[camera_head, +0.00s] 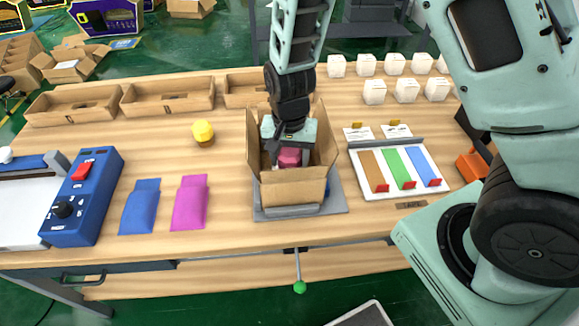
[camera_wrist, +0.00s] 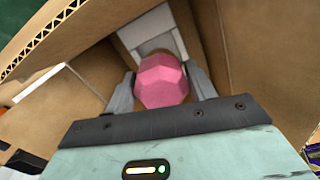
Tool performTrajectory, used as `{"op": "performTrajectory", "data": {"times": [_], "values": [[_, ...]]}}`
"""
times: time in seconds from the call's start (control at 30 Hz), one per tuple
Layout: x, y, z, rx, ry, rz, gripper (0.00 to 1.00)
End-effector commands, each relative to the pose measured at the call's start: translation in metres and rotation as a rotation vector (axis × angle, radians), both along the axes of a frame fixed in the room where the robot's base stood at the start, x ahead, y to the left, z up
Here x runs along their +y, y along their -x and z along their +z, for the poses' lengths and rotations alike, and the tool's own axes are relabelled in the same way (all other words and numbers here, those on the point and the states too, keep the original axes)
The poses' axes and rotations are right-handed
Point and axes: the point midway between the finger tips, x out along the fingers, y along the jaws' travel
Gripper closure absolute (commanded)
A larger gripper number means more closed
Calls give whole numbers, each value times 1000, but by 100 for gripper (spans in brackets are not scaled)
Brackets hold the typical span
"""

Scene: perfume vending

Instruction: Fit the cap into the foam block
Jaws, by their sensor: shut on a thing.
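A pink faceted cap (camera_wrist: 162,82) is between the two fingers of my gripper (camera_wrist: 163,90) in the wrist view. The cap also shows in the head view (camera_head: 289,157), inside the open cardboard box (camera_head: 292,190). My gripper (camera_head: 288,150) reaches down into this box and is shut on the cap. A pale grey-white block with a recess, perhaps the foam block (camera_wrist: 152,35), lies just beyond the cap. Whether the cap touches it or sits in it, I cannot tell. The gripper hides most of the box's inside in the head view.
The box stands on a grey plate (camera_head: 335,198), its flaps rising around my gripper. A yellow-capped item (camera_head: 203,132) and blue (camera_head: 140,205) and magenta pouches (camera_head: 189,202) lie left. A sample board (camera_head: 400,170) and white boxes (camera_head: 375,92) are right.

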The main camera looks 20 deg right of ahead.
Motion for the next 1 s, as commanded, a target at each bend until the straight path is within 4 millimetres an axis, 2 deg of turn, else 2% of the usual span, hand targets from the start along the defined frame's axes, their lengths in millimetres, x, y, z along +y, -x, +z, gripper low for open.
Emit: {"op": "performTrajectory", "data": {"times": [0.1, 0.23, 0.77, 0.8, 0.83, 0.87, 1.0], "values": [[-1, 1, -20, 5, 1, -2, 72], [-1, 0, -33, 2, 1, -2, 72], [0, 0, -43, 1, 0, -1, 72], [0, 0, -42, 1, -1, -1, 36], [0, 0, -42, 1, -1, -1, 28], [0, 0, -42, 1, -1, -1, 23], [0, 0, -42, 0, 0, -1, 23]]}}
